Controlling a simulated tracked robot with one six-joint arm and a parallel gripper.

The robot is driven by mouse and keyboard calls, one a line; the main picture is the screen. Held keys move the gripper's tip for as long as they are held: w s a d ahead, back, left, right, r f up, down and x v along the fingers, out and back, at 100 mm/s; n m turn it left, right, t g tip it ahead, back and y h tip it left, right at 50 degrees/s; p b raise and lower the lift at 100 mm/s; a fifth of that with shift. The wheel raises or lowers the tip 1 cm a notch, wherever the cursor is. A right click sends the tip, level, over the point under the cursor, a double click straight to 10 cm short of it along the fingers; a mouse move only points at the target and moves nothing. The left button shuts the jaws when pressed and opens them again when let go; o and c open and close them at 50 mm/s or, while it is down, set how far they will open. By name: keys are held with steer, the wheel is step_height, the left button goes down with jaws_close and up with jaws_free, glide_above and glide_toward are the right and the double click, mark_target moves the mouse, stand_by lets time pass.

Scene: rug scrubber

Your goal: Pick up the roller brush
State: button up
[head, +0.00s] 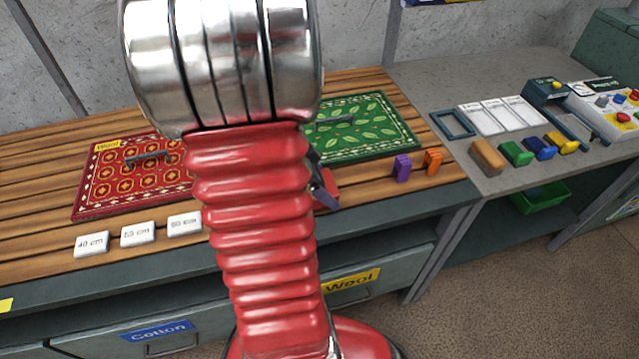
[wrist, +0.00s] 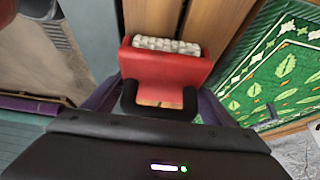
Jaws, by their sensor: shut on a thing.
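The roller brush (wrist: 166,68) has a red body, a pale bristled strip along its far side and a black loop handle. It is at the top middle of the wrist view, over the wooden tabletop. My gripper (wrist: 160,98) is shut on the brush, with a purple finger on each side of the handle. In the head view, a bit of the red brush (head: 331,183) shows beside my gripper (head: 321,188) near the table's front edge. My red arm hides most of both there. I cannot tell whether the brush touches the table.
A green leaf-pattern rug (head: 362,128) lies close behind the brush, and a red rug (head: 125,180) lies to the left. Purple (head: 402,168) and orange (head: 433,161) blocks stand to the right. White size blocks (head: 138,233) line the front left. A grey bench (head: 425,80) adjoins at right.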

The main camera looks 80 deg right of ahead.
steer(key=shift+r, duration=0.1)
step_height(320, 180, up, 10)
steer(key=shift+f, duration=0.1)
stand_by(0.4)
stand_by(0.4)
